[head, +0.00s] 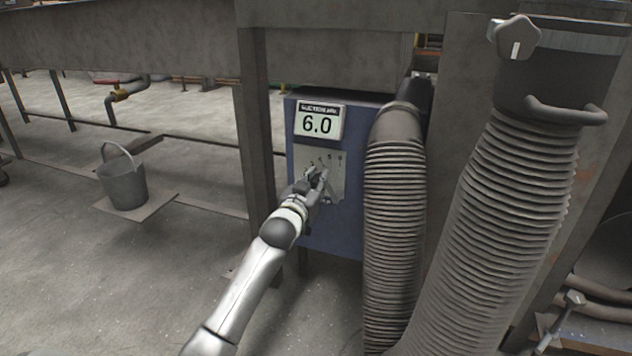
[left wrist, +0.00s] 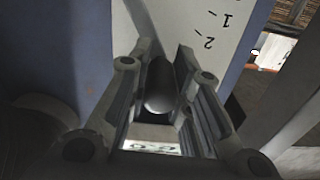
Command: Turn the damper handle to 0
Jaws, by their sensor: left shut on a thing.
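The damper handle (left wrist: 160,88) shows in the left wrist view as a dark, rounded lever between my fingers. It stands off a pale panel (left wrist: 170,20) that carries the marks 1 and 2. In the head view this panel (head: 338,188) is on the front of a blue box (head: 345,230). My left gripper (head: 318,177) is at the panel, shut on the handle; it also shows in the left wrist view (left wrist: 160,100). My fingers hide much of the handle in the head view, and I cannot read its exact setting. My right gripper is out of view.
A display (head: 318,123) above the panel reads 6.0. A ribbed hose (head: 393,220) stands close right of the panel. A larger hose (head: 500,200) with a star-shaped knob (head: 516,38) is farther right. A steel post (head: 256,120) is just left. A bucket (head: 125,185) stands far left.

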